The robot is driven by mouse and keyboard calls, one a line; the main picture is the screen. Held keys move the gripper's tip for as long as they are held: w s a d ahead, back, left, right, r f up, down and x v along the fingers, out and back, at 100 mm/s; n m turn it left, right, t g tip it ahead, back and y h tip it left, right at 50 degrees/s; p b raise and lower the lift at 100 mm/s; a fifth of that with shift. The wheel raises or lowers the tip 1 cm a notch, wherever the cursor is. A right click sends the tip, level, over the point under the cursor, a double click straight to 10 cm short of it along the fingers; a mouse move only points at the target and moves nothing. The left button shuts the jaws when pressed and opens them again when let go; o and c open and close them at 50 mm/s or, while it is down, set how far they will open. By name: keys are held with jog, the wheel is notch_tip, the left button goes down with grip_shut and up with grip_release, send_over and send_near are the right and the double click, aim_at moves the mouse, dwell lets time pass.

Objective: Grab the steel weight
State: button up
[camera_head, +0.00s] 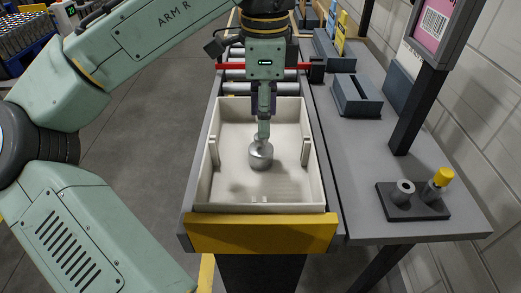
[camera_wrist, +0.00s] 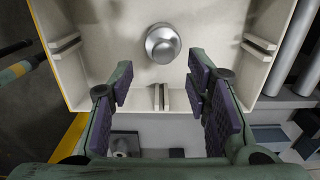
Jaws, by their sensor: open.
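The steel weight (camera_head: 260,158) is a small silvery rounded piece with a knob on top, standing upright in a white tray (camera_head: 228,197). In the wrist view the weight (camera_wrist: 162,44) lies beyond my fingertips, in line with the gap between them. My gripper (camera_head: 264,130) points down into the tray, over the weight, and its fingers hide part of the knob. In the wrist view the purple-padded fingers (camera_wrist: 158,82) stand wide apart with nothing between them. I cannot tell the exact height gap from fingertips to weight.
The tray walls and inner ribs surround the weight. A yellow end bar (camera_head: 262,233) closes the conveyor's near end, with rollers (camera_head: 240,88) behind. On the right-hand table are a dark holder (camera_head: 412,209) with a yellow-capped cylinder (camera_head: 437,184) and an open dark box (camera_head: 357,97).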

aim_at(261, 150)
jog(key=f, duration=0.3)
jog(key=f+p, duration=0.1)
jog(key=shift+w+a+f, duration=0.15)
jog(key=shift+a+f, duration=0.1)
jog(key=shift+f, duration=0.65)
jog(key=shift+c, duration=0.6)
grip_shut()
